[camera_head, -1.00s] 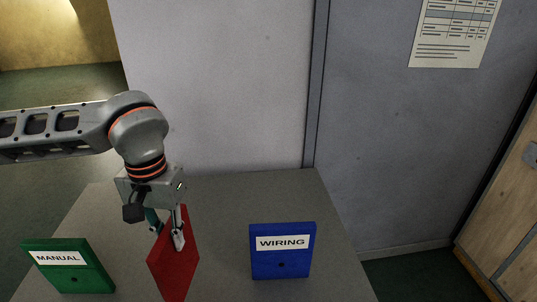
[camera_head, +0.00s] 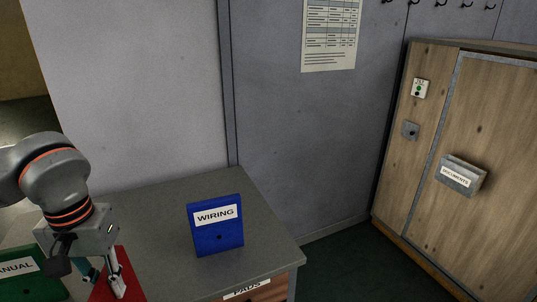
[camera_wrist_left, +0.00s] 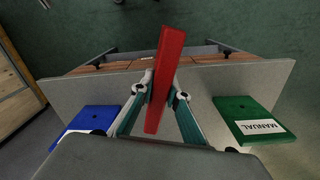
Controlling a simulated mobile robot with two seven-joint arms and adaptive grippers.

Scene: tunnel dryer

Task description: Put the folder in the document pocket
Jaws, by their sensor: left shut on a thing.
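A red folder (camera_head: 129,268) is at the lower left of the head view, cut off by the bottom edge. My left gripper (camera_head: 106,283) is shut on it. In the left wrist view, the red folder (camera_wrist_left: 167,62) stands on edge between the two fingers of the left gripper (camera_wrist_left: 161,94), above the table. The document pocket (camera_head: 461,175) is a small grey box labelled DOCUMENTS on the wooden door at the right, well away from the gripper. My right gripper is not in view.
On the grey table (camera_head: 165,215) stand a blue WIRING folder (camera_head: 216,238) and a green MANUAL folder (camera_head: 28,285), partly hidden by my arm. A drawer labelled PADS (camera_head: 262,290) is below the table edge. Dark floor (camera_head: 345,260) lies open between table and wooden door (camera_head: 500,130).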

